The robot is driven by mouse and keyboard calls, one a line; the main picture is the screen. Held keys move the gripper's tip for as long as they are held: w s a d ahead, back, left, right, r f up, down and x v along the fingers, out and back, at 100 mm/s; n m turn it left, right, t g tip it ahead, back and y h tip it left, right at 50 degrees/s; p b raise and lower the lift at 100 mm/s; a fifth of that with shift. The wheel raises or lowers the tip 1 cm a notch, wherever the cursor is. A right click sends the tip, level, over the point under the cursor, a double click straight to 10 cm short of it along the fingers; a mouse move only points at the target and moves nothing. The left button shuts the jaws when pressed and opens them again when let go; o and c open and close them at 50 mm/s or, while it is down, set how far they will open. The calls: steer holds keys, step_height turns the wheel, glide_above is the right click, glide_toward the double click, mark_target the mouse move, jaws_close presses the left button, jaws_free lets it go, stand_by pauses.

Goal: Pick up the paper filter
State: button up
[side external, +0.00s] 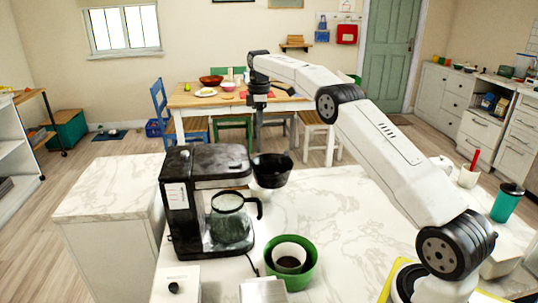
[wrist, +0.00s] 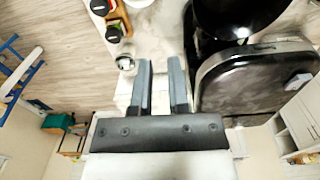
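A white, cup-shaped liner with dark contents (side external: 290,250), which looks like the paper filter, sits inside a green bowl (side external: 303,278) on the marble counter. A black coffee maker (side external: 180,220) with a glass carafe (side external: 230,222) stands left of the bowl. A black round basket (side external: 271,170) is beside the machine's top. In the wrist view the coffee maker (wrist: 255,80) is at the right, with a black round part (wrist: 237,15) above it. My gripper (wrist: 162,65) has its fingers apart with nothing between them. In the side view it (side external: 257,103) is raised, beyond the coffee maker.
The marble counter (side external: 340,215) has free room right of the bowl. A teal cup (side external: 507,203) and a white mug with a red item (side external: 467,177) stand at the right. A dining table (side external: 185,99) with chairs is behind.

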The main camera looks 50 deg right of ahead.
steer(key=f, duration=1.2)
steer(key=d+f, duration=0.1)
steer(key=f, duration=0.6)
steer(key=shift+f, duration=0.1)
steer(key=shift+f, duration=0.1)
steer(key=shift+f, duration=2.6)
steer(key=shift+f, duration=1.6)
stand_by(0.8)
steer(key=shift+c, duration=0.2)
stand_by(0.5)
jaws_close()
